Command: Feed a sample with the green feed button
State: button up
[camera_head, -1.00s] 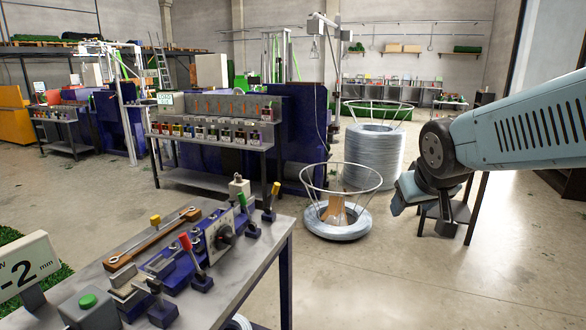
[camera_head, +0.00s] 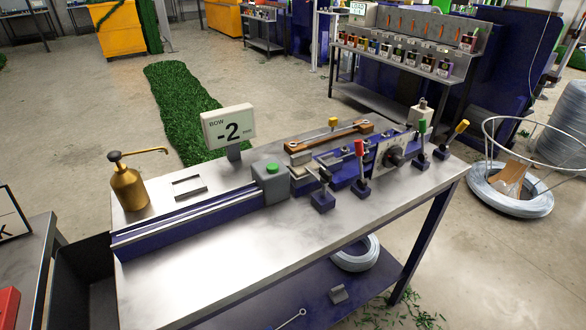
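The green feed button (camera_head: 272,168) sits on top of a grey box (camera_head: 271,186) near the middle of the workbench, at the right end of a long blue and silver rail (camera_head: 195,222). A sign (camera_head: 228,127) reading "BOW -2 mm" stands just behind it. To its right are levers with a black handle, a red handle (camera_head: 359,148), a green handle (camera_head: 422,127) and a yellow handle (camera_head: 462,127), beside a plate with a dark round knob (camera_head: 394,157). No wire sample is clearly visible on the rail. My gripper is out of view now.
A brass oil can (camera_head: 128,188) with a long spout stands on the bench's left end, near a small rectangular frame (camera_head: 188,186). A wooden-handled tool (camera_head: 328,134) lies at the back. A wire coil (camera_head: 355,253) rests on the lower shelf. Floor is open behind the bench.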

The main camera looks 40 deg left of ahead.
aim_at(272, 167)
jog(key=z, duration=0.85)
jog(key=i, duration=0.1)
jog(key=u, duration=2.7)
jog(key=k, duration=0.9)
jog(key=u, duration=0.15)
jog(key=i, duration=0.9)
jog(key=z, duration=0.05)
